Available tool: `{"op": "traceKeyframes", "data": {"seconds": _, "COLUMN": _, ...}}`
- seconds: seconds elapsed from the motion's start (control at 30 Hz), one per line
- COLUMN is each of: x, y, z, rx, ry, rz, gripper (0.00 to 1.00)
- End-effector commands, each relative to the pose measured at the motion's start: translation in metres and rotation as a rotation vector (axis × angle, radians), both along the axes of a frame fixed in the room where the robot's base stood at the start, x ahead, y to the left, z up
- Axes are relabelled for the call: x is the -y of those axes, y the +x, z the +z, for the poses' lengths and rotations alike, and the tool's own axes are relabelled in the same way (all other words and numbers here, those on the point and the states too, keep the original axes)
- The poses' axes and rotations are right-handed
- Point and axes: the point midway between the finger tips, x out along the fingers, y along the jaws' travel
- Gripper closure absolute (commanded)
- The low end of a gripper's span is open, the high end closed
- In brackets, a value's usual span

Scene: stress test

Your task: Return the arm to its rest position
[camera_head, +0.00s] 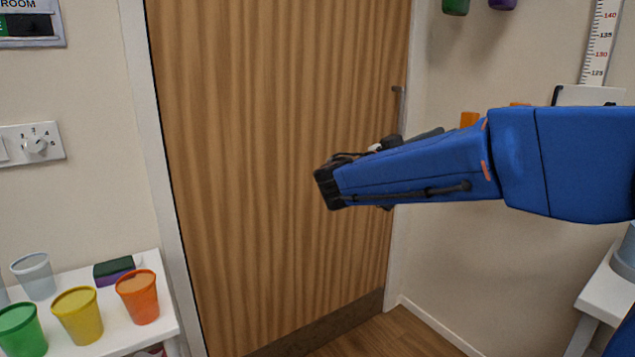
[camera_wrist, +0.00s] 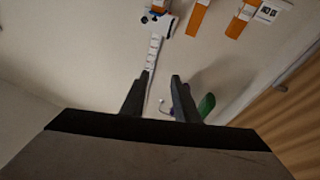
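My blue arm reaches in from the right side of the head view and crosses in front of the wooden door (camera_head: 270,100), roughly level. Its dark far end is at mid-picture, and my gripper cannot be made out clearly there. In the wrist view my gripper (camera_wrist: 161,76) shows two dark fingers held apart, with nothing between them but the pale wall behind.
At lower left a white shelf (camera_head: 115,335) holds a clear cup (camera_head: 34,276), a green cup (camera_head: 22,330), a yellow cup (camera_head: 78,315), an orange cup (camera_head: 138,297) and a sponge (camera_head: 114,270). A white surface (camera_head: 606,290) stands at lower right. The floor (camera_head: 375,338) by the door is clear.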

Motion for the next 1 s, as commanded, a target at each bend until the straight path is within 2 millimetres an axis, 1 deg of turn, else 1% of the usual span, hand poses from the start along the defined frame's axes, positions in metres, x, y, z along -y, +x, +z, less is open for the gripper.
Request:
{"op": "traceKeyframes", "data": {"seconds": 0.17, "x": 0.028, "y": -0.014, "z": -0.016, "rx": -0.118, "ry": 0.054, "rz": -0.044, "gripper": 0.72}}
{"op": "traceKeyframes", "data": {"seconds": 0.27, "x": 0.046, "y": -0.025, "z": -0.029, "rx": -0.204, "ry": 0.096, "rz": -0.070, "gripper": 0.72}}
{"op": "traceKeyframes", "data": {"seconds": 0.37, "x": 0.066, "y": -0.039, "z": -0.046, "rx": -0.306, "ry": 0.148, "rz": -0.095, "gripper": 0.72}}
{"op": "traceKeyframes", "data": {"seconds": 0.47, "x": 0.088, "y": -0.059, "z": -0.068, "rx": -0.430, "ry": 0.215, "rz": -0.116, "gripper": 0.72}}
{"op": "traceKeyframes", "data": {"seconds": 0.57, "x": 0.112, "y": -0.086, "z": -0.099, "rx": -0.589, "ry": 0.310, "rz": -0.121, "gripper": 0.72}}
{"op": "traceKeyframes", "data": {"seconds": 0.6, "x": 0.120, "y": -0.100, "z": -0.113, "rx": -0.659, "ry": 0.357, "rz": -0.116, "gripper": 0.72}}
{"op": "traceKeyframes", "data": {"seconds": 0.67, "x": 0.130, "y": -0.121, "z": -0.136, "rx": -0.763, "ry": 0.426, "rz": -0.099, "gripper": 0.72}}
{"op": "traceKeyframes", "data": {"seconds": 0.7, "x": 0.135, "y": -0.135, "z": -0.152, "rx": -0.829, "ry": 0.472, "rz": -0.081, "gripper": 0.72}}
{"op": "traceKeyframes", "data": {"seconds": 0.83, "x": 0.139, "y": -0.178, "z": -0.199, "rx": -1.014, "ry": 0.616, "rz": 0.014, "gripper": 0.72}}
{"op": "traceKeyframes", "data": {"seconds": 0.93, "x": 0.132, "y": -0.209, "z": -0.233, "rx": -1.126, "ry": 0.719, "rz": 0.122, "gripper": 0.72}}
{"op": "traceKeyframes", "data": {"seconds": 1.0, "x": 0.123, "y": -0.229, "z": -0.254, "rx": -1.186, "ry": 0.782, "rz": 0.210, "gripper": 0.72}}
